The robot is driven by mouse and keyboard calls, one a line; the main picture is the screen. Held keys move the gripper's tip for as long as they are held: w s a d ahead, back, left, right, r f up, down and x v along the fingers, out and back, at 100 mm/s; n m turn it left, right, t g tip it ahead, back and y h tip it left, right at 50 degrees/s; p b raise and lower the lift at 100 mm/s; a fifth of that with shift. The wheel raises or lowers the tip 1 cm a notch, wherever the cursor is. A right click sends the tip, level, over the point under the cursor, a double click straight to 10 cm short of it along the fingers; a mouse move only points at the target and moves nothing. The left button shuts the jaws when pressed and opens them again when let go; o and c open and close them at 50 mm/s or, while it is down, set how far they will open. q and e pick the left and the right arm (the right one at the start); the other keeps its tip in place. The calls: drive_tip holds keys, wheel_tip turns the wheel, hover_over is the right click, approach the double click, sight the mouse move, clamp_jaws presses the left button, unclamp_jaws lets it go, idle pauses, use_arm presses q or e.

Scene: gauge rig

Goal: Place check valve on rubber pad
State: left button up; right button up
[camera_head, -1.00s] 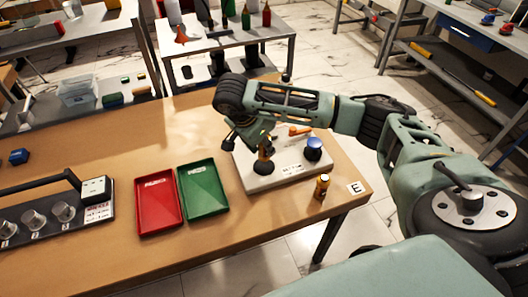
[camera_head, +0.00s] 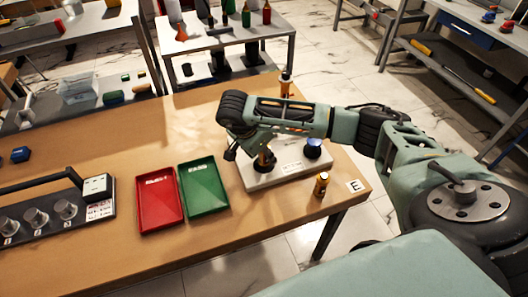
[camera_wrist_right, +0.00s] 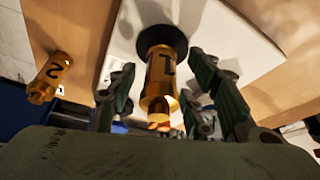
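My right gripper (camera_wrist_right: 162,65) is open, one finger on each side of a brass fitting marked 1 (camera_wrist_right: 160,75), with gaps visible. That fitting stands upright on a round black pad (camera_wrist_right: 162,40) on a white plate (camera_wrist_right: 230,40). In the head view, the fitting (camera_head: 265,160) stands on the white plate (camera_head: 290,172), partly hidden by my right arm. A second brass fitting, marked 2 (camera_wrist_right: 50,75), stands on the table right of the plate in the head view (camera_head: 321,184). I cannot tell which fitting is the check valve. My left gripper is not in view.
A blue-topped part (camera_head: 313,148) stands on the plate's right side. A red tray (camera_head: 159,200) and a green tray (camera_head: 204,187) lie left of the plate. A knobbed panel (camera_head: 55,215) is further left. Another brass-coloured part (camera_head: 286,85) shows behind my arm.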

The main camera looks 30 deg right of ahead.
drive_tip(key=shift+r, duration=0.25)
drive_tip(key=shift+a+r, duration=0.15)
drive_tip(key=shift+r, duration=0.15)
drive_tip(key=b+v, duration=0.1)
drive_tip(key=v, duration=1)
